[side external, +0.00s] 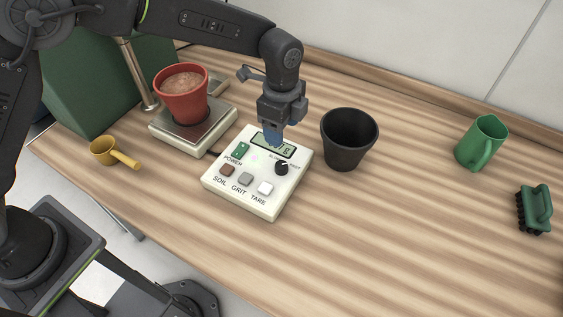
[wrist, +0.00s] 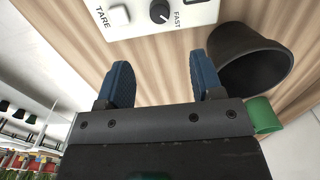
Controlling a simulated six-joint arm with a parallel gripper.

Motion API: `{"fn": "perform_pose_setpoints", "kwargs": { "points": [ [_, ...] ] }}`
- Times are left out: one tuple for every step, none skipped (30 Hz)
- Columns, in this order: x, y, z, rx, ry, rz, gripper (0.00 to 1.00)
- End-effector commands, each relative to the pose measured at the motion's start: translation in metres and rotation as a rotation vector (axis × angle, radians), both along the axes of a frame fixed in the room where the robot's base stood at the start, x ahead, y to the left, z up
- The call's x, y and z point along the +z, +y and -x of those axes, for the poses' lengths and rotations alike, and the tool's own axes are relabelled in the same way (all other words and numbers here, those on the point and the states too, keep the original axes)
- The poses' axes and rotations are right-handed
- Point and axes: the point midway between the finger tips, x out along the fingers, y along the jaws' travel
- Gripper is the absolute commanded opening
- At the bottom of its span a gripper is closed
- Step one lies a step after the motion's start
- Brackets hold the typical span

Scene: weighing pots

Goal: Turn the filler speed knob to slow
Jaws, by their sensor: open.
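The filler speed knob (side external: 282,168) is a small round black dial on the white control panel (side external: 246,205), between a SLOW label on its left and a FAST label on its right. It also shows at the top of the wrist view (wrist: 159,12), beside the FAST label. A pale mark is on the knob, but I cannot tell its exact setting. My gripper (side external: 273,138) is over the back of the panel, partly covering its display. In the wrist view my gripper (wrist: 162,70) has its two blue fingers apart, with nothing between them. The knob is beyond the fingertips.
The panel has a green POWER switch (side external: 240,151) and SOIL, GRIT and TARE buttons. A red filled pot (side external: 185,103) stands on the scale (side external: 226,112) behind left. A black pot (side external: 346,150) stands close right of the panel. A yellow scoop (side external: 104,151) lies left; right foreground is clear.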

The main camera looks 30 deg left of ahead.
Motion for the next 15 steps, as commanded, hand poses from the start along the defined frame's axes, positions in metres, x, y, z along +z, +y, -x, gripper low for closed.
{"fn": "perform_pose_setpoints", "kwargs": {
  "points": [
    [-0.008, 0.0, 0.001, 0.001, 0.003, -0.002, 0.6],
    [-0.013, 0.001, 0.001, 0.001, 0.003, -0.002, 0.6],
    [-0.02, 0.001, 0.001, 0.002, 0.004, -0.002, 0.6],
    [-0.026, 0.001, 0.001, 0.002, 0.004, -0.002, 0.6],
    [-0.032, 0.001, 0.001, 0.002, 0.005, -0.003, 0.6],
    [-0.04, 0.001, 0.001, 0.003, 0.004, -0.003, 0.6],
    [-0.047, 0.001, 0.001, 0.003, 0.005, -0.003, 0.6],
    [-0.053, 0.001, 0.001, 0.003, 0.004, -0.003, 0.6],
    [-0.061, 0.001, 0.001, 0.003, 0.004, -0.003, 0.6],
    [-0.068, 0.001, 0.001, 0.004, 0.004, -0.003, 0.6],
    [-0.074, 0.001, 0.001, 0.004, 0.003, -0.003, 0.6],
    [-0.082, 0.001, 0.001, 0.004, 0.004, -0.003, 0.6],
    [-0.087, 0.001, 0.001, 0.004, 0.002, -0.003, 0.6],
    [-0.092, 0.001, 0.001, 0.004, 0.003, -0.003, 0.6],
    [-0.099, 0.001, 0.001, 0.004, 0.002, -0.003, 0.6]
  ]
}}
